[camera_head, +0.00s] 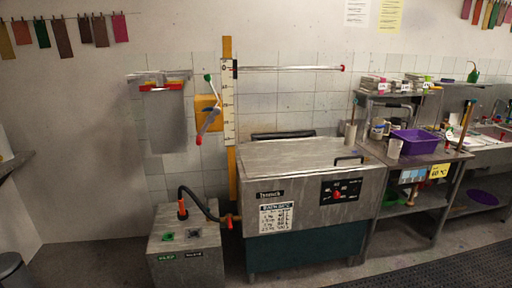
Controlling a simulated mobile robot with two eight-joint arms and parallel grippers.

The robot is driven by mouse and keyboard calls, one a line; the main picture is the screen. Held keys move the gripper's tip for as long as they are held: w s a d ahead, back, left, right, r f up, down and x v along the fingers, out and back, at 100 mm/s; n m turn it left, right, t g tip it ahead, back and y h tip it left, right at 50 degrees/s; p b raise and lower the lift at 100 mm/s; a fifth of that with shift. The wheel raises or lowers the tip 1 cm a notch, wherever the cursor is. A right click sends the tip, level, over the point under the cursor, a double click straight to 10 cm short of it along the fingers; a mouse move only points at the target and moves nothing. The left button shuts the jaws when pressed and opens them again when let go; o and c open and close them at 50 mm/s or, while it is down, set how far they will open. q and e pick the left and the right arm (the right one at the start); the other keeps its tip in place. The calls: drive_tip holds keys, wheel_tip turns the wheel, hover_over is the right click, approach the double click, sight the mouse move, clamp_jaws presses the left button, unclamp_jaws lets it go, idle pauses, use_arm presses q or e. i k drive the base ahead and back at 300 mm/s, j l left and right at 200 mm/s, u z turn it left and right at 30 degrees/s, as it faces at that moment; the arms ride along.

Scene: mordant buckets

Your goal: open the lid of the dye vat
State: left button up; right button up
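The dye vat (263,223) is a large grey metal box with a dark green lower part, standing on the floor in the middle of the view. Its flat metal lid (290,154) lies shut across the top. A dark bar handle (349,159) sits on the lid at the right. The vat's front has a black control panel (340,190) with a red knob and a white printed chart. Neither of my grippers is in view.
A low grey box (186,245) with a dark hose stands left of the vat. A metal table with a purple tub (417,141) adjoins on the right, then a sink. A rail (290,68) crosses the wall above. A dark mat (455,270) lies on the floor at the front right.

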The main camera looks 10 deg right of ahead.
sight(267, 155)
drive_tip(key=i+l+z, duration=0.1)
drive_tip(key=i+z, duration=0.35)
drive_tip(key=i, duration=0.25)
drive_tip(key=i+j+z, duration=0.2)
drive_tip(key=i+z, duration=0.3)
drive_tip(key=i, duration=0.2)
